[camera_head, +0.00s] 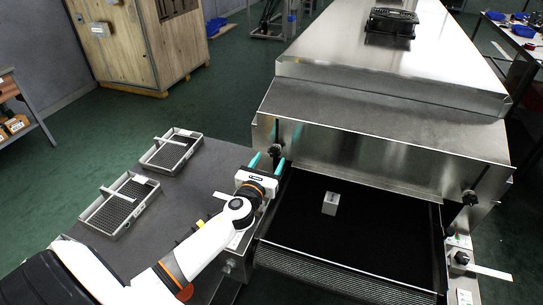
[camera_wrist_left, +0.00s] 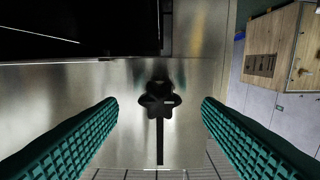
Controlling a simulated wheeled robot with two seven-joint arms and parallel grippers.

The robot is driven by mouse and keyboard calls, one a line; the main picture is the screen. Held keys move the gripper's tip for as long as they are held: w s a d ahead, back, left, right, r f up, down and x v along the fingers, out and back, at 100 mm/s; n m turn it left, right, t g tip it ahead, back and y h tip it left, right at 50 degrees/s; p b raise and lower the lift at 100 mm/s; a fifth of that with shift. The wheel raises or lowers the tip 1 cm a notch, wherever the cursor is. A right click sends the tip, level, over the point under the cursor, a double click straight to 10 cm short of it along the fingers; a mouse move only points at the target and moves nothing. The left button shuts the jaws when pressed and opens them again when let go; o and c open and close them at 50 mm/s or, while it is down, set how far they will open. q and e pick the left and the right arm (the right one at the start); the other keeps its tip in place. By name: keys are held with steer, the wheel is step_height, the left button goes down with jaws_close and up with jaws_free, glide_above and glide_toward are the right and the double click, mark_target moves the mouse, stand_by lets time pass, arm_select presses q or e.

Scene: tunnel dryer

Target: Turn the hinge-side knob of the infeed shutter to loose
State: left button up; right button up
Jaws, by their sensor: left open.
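The infeed shutter (camera_head: 365,158) appears to be the bare metal front panel of the dryer hood. A dark knob (camera_head: 275,151) is at its left end, and another dark knob (camera_head: 469,198) is at its right end. The frames do not show which is hinge-side. My left gripper (camera_head: 267,163) is open and empty, just in front of the left knob. In the left wrist view the lobed black knob (camera_wrist_left: 159,100) sits midway between the spread teal fingers, with a dark slot below it. No finger touches it there. My right gripper is not in view.
A dark belt (camera_head: 300,224) with a small light block (camera_head: 331,203) lies below the shutter. Two mesh trays (camera_head: 186,137) (camera_head: 103,222) rest on the grey table (camera_head: 145,246) at left. A lever box (camera_head: 462,257) is at right.

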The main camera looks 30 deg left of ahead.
mark_target(275, 151)
arm_select(q)
steer(key=shift+x, duration=1.35)
steer(key=shift+c, duration=0.6)
steer(key=c, duration=0.9)
steer(key=shift+o, duration=0.2)
steer(key=shift+n, duration=0.3)
